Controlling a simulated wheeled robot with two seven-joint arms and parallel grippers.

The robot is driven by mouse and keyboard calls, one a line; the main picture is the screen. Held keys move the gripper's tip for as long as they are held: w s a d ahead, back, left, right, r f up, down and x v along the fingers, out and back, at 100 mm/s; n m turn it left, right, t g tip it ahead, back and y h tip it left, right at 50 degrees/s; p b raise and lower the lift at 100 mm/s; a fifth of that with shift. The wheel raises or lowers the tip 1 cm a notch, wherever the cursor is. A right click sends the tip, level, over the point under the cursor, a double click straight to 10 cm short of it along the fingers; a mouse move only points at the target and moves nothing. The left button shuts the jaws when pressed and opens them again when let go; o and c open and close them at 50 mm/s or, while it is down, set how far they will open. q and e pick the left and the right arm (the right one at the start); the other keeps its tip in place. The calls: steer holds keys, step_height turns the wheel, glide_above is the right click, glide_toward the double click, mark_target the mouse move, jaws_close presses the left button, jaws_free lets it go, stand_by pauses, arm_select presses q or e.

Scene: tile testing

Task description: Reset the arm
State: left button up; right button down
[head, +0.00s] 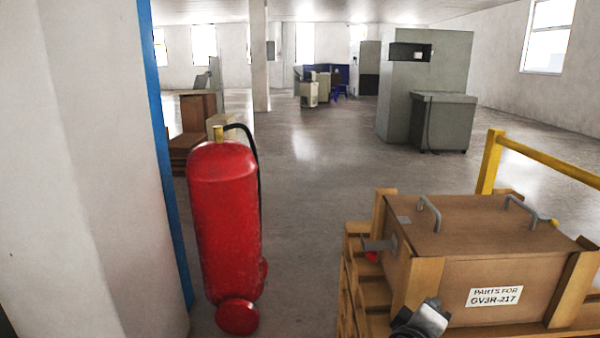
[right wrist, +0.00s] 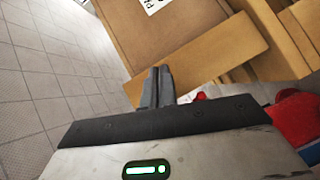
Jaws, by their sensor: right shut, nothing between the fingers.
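My right gripper (head: 428,318) shows at the bottom of the head view, in front of the lower left part of a brown wooden crate. In the right wrist view its two dark fingers (right wrist: 157,84) are together with nothing between them. They point towards the crate's wooden boards (right wrist: 195,65); I cannot tell whether they touch them. The rest of my right arm is mostly out of view. My left gripper is in neither view.
The crate (head: 455,268), labelled "PARTS FOR GV3R-217", sits on a wooden pallet (head: 347,290) at the right. A red fire extinguisher (head: 225,215) stands left, beside a white pillar (head: 95,170). A yellow rail (head: 550,162) is behind the crate. Open floor (head: 310,185) lies between.

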steer(key=s+d+r+m+g+h, duration=0.1)
steer(key=s+d+r+g+h, duration=0.15)
steer(key=d, duration=0.95)
steer(key=s+d+r+m+g+h, duration=0.1)
steer(key=d+r+h, duration=0.25)
steer(key=d, duration=0.85)
steer(key=s+d+r+m+g+h, duration=0.2)
steer(key=s+d+r, duration=0.3)
steer(key=d, duration=0.4)
steer(key=s+d+r+m+g+h, duration=0.1)
steer(key=s+d+r+g+h, duration=0.15)
steer(key=d+r, duration=0.6)
steer(key=w+a+f+n+t+y, duration=0.3)
steer(key=w+a+f+t+y, duration=0.7)
steer(key=w+y, duration=0.35)
steer(key=s+a+f+y, duration=0.2)
steer(key=a+f+y, duration=0.2)
steer(key=a+f, duration=0.4)
steer(key=s+a+f+g+y, duration=0.1)
steer(key=s+a+f+y, duration=0.1)
steer(key=s+a+f, duration=0.35)
steer(key=s+a+f+g+y, duration=0.1)
steer(key=s+a+f+y, duration=0.15)
steer(key=a+f, duration=0.65)
steer(key=s+a+m+g+y+p, duration=0.1)
steer(key=s+a+m+g+y, duration=0.1)
steer(key=s+a, duration=1.4)
steer(key=a, duration=0.4)
steer(key=shift+r, duration=0.4)
